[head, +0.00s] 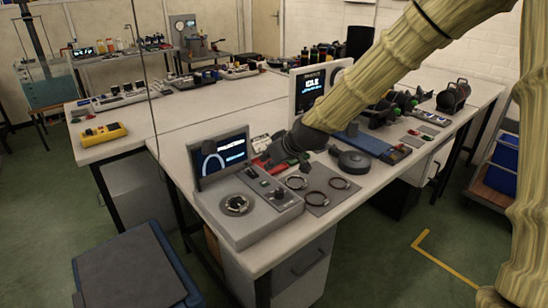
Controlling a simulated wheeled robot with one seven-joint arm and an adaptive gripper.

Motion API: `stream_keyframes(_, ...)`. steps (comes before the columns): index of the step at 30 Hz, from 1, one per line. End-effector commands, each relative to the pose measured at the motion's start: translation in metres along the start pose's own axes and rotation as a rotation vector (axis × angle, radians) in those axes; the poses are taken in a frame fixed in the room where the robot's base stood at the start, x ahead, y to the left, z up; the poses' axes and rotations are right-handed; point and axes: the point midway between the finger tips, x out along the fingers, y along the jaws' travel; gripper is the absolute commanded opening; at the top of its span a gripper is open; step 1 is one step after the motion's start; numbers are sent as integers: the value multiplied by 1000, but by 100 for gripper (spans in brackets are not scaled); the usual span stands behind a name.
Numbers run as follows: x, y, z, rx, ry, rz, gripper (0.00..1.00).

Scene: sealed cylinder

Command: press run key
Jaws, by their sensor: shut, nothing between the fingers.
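A grey console (222,212) stands at the near corner of the bench. It has a tilted dark screen (220,158) with a pale arch shape and lettering, a round metal fitting (237,204), and a strip of small keys (265,185), one greenish and one reddish. The key labels are too small to read, so I cannot tell which is the run key. My gripper (276,155) is shut and empty, behind the right part of the console in the picture. Its fingertips are small and dark; I cannot tell whether they touch anything.
A grey mat with metal rings (317,198) lies right of the console. A round black disc (354,162) is beyond it. A second screen (311,86) stands behind my arm. A yellow device (103,133) sits on the left bench. The bench middle is mostly clear.

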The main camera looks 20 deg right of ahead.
Motion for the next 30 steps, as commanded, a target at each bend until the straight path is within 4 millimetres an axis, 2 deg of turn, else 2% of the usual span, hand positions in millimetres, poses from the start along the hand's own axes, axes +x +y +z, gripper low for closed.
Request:
stream_keyframes(7, 29, 0, 2, 1, -2, -1, 0)
stream_keyframes(13, 44, 0, 19, 1, -2, -1, 0)
stream_keyframes(20, 53, 0, 28, 1, -1, 0, 0)
stream_keyframes(30, 54, 0, 29, 0, 0, 0, 0)
